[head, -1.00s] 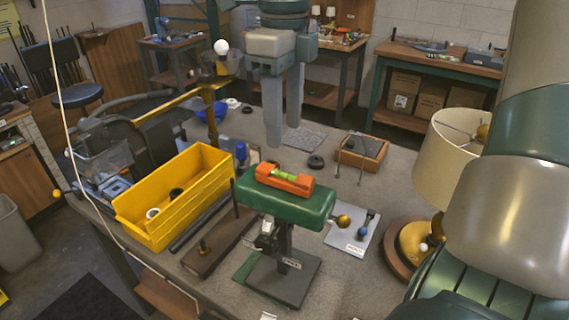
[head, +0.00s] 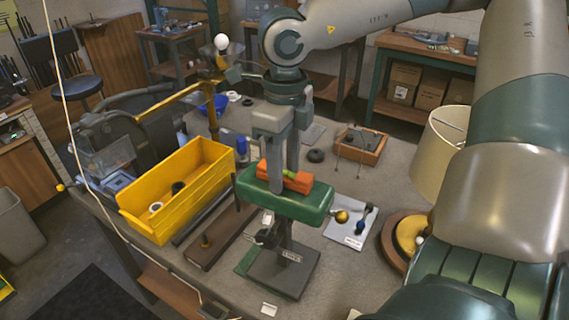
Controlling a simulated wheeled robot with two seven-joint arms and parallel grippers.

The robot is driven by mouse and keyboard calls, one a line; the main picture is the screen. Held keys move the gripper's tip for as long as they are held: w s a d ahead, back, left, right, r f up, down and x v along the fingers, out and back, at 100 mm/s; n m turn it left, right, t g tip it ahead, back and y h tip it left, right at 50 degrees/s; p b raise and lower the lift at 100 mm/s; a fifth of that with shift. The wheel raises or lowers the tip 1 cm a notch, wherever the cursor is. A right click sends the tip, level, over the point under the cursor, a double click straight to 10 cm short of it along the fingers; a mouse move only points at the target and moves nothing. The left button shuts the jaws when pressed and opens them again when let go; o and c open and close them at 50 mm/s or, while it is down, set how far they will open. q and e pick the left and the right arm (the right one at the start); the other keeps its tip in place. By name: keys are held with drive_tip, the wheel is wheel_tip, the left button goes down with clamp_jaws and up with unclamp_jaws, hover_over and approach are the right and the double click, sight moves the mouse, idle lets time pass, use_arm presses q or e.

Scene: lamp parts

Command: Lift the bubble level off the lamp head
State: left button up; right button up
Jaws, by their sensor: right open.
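The bubble level (head: 299,184) is an orange block with a green vial, lying on top of the green lamp head (head: 312,203) in the head view. The lamp head sits on a dark stand with a flat base. My right gripper (head: 284,178) points down over the level with its jaws open. One finger is on the near side of the level and the other is at its far side, hiding the middle of the level. I cannot tell whether the fingers touch it. My left gripper is not in view.
A yellow bin (head: 190,200) stands left of the lamp head. A white card (head: 349,228) with small parts lies to its right. A wooden tray (head: 361,146) is behind, and a lamp with a cream shade (head: 436,157) stands at the right.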

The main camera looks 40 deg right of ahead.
sight(285, 170)
clamp_jaws()
drive_tip(key=c, duration=0.9)
unclamp_jaws()
clamp_jaws()
drive_tip(key=shift+r, duration=0.85)
drive_tip(key=shift+r, duration=0.1)
drive_tip(key=shift+r+p, duration=0.4)
drive_tip(key=shift+r, duration=0.65)
drive_tip(key=shift+r, duration=0.1)
